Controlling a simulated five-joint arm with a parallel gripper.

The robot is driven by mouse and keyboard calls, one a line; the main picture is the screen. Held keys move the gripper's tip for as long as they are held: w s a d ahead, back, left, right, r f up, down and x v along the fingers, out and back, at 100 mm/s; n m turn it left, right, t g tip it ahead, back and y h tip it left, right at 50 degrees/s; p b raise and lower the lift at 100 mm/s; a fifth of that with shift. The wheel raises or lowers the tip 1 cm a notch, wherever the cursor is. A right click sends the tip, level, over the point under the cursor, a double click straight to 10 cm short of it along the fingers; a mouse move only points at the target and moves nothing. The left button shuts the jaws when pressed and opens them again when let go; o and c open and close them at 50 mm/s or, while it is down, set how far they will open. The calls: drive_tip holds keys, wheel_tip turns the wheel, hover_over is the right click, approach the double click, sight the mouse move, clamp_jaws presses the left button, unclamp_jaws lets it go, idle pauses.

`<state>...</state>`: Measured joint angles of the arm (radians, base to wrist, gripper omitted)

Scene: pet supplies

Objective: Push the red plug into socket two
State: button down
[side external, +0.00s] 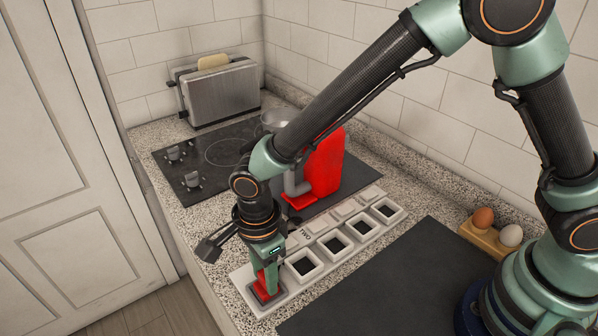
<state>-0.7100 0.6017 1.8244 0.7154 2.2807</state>
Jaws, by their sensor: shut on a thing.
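The red plug (264,285) is upright between the jaws of my gripper (268,268). My gripper points down and is shut on the plug. The plug's lower end is at the nearest socket, at the front left end of a pale socket strip (239,275). I cannot tell how deep it sits. Several other square sockets with dark openings run back to the right along the strip, and these look empty, such as the socket beside the plug (303,266).
A red appliance (325,165) stands behind the strip, beside the black cooktop (218,155). A toaster (220,92) holds bread at the back. A dark mat (400,285) lies right of the strip. Two eggs sit in a holder (487,240). The counter edge is close at left.

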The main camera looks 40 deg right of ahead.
wheel_tip(320, 180, up, 19)
drive_tip(key=d+f, duration=0.5)
drive_tip(key=d, duration=0.3)
drive_tip(key=d+f, duration=0.5)
drive_tip(key=d, duration=0.3)
drive_tip(key=shift+d+f, duration=0.25)
drive_tip(key=shift+d, duration=0.05)
drive_tip(key=shift+f, duration=2.85)
drive_tip(key=shift+f, duration=1.45)
